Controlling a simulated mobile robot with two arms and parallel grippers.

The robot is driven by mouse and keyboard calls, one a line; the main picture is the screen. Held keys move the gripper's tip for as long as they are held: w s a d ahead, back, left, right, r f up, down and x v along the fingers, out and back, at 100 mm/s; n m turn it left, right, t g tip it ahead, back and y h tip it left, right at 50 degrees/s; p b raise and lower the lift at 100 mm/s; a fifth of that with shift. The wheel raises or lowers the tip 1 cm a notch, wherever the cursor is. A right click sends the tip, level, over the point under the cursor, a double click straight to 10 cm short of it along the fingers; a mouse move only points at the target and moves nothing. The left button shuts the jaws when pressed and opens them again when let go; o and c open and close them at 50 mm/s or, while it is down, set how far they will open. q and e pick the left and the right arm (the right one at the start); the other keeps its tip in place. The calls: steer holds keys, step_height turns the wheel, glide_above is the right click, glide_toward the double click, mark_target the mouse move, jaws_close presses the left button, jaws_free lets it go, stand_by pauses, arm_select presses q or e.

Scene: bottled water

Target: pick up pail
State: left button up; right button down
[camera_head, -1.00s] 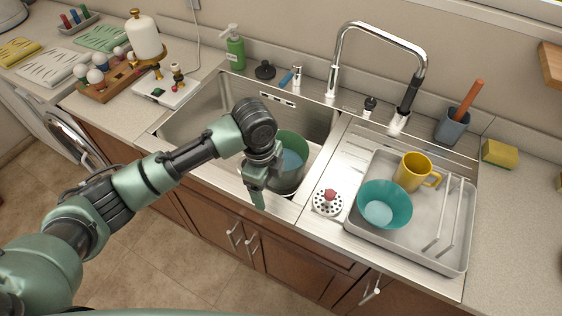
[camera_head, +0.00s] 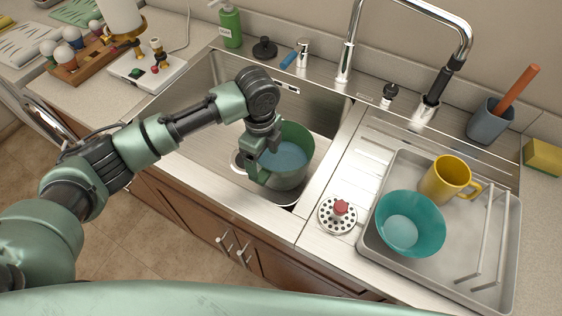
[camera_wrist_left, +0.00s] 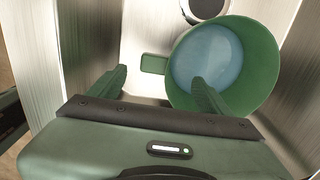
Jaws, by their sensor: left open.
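The pail (camera_head: 298,165) is green with a bluish inside and stands in the sink basin. In the left wrist view, the pail (camera_wrist_left: 262,62) shows its round opening, and a flat green handle tab (camera_wrist_left: 153,63) sticks out from its left side. My left gripper (camera_head: 260,176) is at the pail's near left side, partly hiding it. In the wrist view, the open fingers of my left gripper (camera_wrist_left: 158,76) lie either side of the tab's line; the right finger overlaps the pail's opening. Whether they touch the pail cannot be told. My right gripper is not in view.
The metal sink (camera_head: 200,115) has walls around the pail. A tap (camera_head: 347,60) rises behind it. To the right are a strainer (camera_head: 325,222) and a drying tray (camera_head: 465,262) with a teal bowl (camera_head: 408,225) and a yellow mug (camera_head: 446,177).

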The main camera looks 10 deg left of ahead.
mark_target(264, 173)
arm_select(q)
steer(key=shift+s+f, duration=0.25)
steer(key=shift+f, duration=0.55)
step_height(264, 173, down, 5)
steer(key=shift+w+a+f+p, duration=0.1)
steer(key=shift+w+a+p, duration=0.05)
steer(key=shift+p, duration=0.55)
jaws_close()
steer(key=shift+w+r, duration=0.1)
steer(key=shift+r, duration=0.1)
